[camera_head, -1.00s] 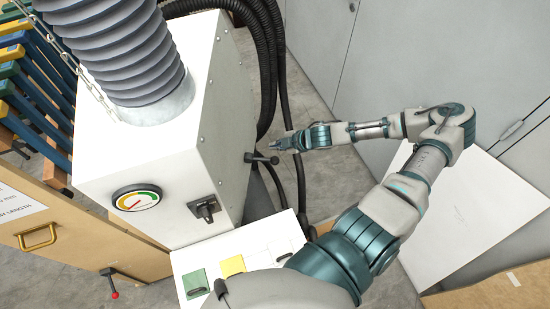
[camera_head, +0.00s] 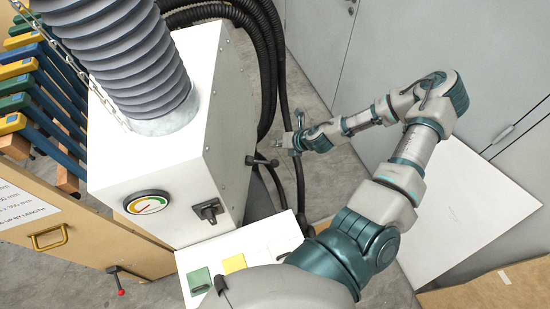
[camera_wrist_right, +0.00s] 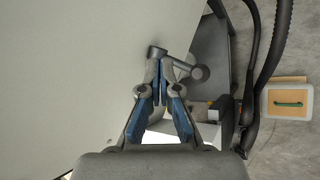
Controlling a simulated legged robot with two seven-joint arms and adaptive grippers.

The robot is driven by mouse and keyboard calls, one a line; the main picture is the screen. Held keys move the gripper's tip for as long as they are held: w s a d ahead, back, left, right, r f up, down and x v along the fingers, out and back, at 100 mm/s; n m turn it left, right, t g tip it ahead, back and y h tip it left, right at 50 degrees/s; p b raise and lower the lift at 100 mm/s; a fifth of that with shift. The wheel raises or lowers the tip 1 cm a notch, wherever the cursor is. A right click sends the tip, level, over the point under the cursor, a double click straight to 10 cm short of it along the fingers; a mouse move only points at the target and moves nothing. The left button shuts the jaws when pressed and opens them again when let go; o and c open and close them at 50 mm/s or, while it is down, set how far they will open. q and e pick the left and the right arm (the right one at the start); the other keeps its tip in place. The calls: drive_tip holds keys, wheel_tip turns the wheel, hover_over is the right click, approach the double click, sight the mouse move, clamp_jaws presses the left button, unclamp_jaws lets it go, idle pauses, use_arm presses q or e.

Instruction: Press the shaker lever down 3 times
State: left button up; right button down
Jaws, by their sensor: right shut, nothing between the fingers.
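The shaker lever (camera_head: 262,161) is a short dark handle on the right side of the white cabinet (camera_head: 230,110). In the right wrist view the lever (camera_wrist_right: 184,64) runs from a round hub at the panel to a ball-like knob at lower right. My right gripper (camera_head: 287,143) is a little above and right of the lever in the head view. In the right wrist view its blue-padded fingers (camera_wrist_right: 160,66) are shut and empty, with the tips just below the hub and left of the knob. I cannot tell whether they touch. My left gripper is out of view.
A ribbed grey hose (camera_head: 130,60) rises from the cabinet top. A gauge (camera_head: 147,203) and a black switch (camera_head: 209,211) are on its front. Black hoses (camera_head: 268,70) hang behind the lever. A white panel (camera_head: 470,215) leans at right.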

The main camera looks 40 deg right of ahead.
sight(276, 162)
drive_tip(key=shift+a+n, duration=0.15)
drive_tip(key=shift+n, duration=0.35)
drive_tip(key=shift+f, duration=0.1)
wheel_tip(276, 162, down, 8)
drive_tip(key=b, duration=0.7)
drive_tip(key=shift+f+b, duration=0.3)
drive_tip(key=shift+b, duration=0.05)
idle(0.7)
drive_tip(key=shift+f+b, duration=0.35)
drive_tip(key=shift+b, duration=0.15)
